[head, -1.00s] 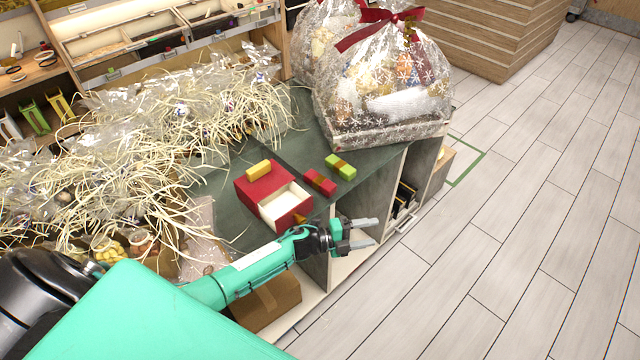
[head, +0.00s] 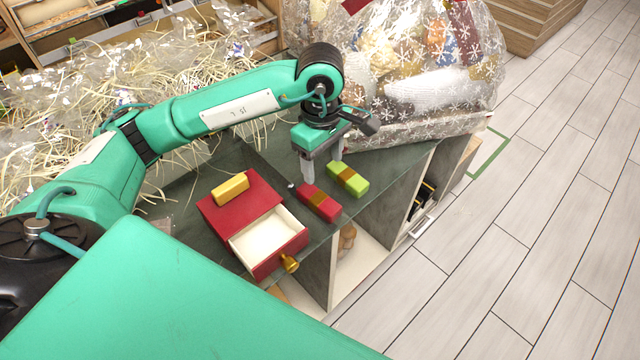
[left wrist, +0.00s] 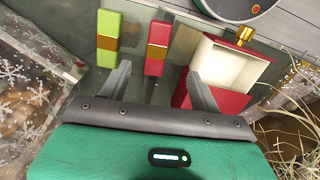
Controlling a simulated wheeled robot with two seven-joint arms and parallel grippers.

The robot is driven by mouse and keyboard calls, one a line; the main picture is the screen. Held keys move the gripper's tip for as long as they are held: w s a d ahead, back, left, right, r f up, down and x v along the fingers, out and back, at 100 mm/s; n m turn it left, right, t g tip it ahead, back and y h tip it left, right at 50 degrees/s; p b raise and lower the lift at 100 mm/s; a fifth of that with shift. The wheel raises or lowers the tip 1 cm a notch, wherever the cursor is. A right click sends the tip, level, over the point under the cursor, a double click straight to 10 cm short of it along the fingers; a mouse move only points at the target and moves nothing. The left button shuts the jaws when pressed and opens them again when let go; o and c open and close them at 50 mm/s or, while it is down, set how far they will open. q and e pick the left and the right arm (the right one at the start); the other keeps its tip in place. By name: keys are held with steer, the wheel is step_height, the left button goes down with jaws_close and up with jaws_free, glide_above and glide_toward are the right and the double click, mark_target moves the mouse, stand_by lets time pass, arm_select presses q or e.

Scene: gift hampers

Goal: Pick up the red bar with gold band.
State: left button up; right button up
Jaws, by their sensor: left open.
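The red bar with gold band (head: 319,203) lies on the dark green table top, between the red box and a green bar. It also shows in the left wrist view (left wrist: 157,50), ahead of the jaws and between their lines. My left gripper (head: 322,172) points down just above and behind the red bar, its two fingers apart and nothing between them. In the left wrist view the left gripper's fingers (left wrist: 160,80) are spread, one toward the green bar and one toward the red box. My right gripper is not in view.
A green bar with a brown band (head: 347,179) lies right of the red bar. A red box (head: 243,203) with an open drawer (head: 268,240) and a yellow bar (head: 230,188) on top stands left. A wrapped hamper (head: 420,80) stands behind. Shredded straw (head: 150,80) covers the left.

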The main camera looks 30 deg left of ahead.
arm_select(q)
steer(key=p, duration=0.1)
glide_above(323, 201)
steer(key=shift+y, duration=0.3)
steer(key=f, duration=0.7)
steer(key=shift+a+f, duration=0.35)
steer(key=shift+a, duration=0.05)
steer(key=shift+d+f+p, duration=0.15)
steer(key=shift+f+p, duration=0.15)
steer(key=shift+f, duration=0.25)
steer(key=f, duration=0.1)
steer(key=f+p, duration=0.1)
steer(key=f, duration=0.1)
steer(key=shift+d+f, duration=0.2)
steer(key=shift+f, duration=0.5)
steer(key=c, duration=1.1)
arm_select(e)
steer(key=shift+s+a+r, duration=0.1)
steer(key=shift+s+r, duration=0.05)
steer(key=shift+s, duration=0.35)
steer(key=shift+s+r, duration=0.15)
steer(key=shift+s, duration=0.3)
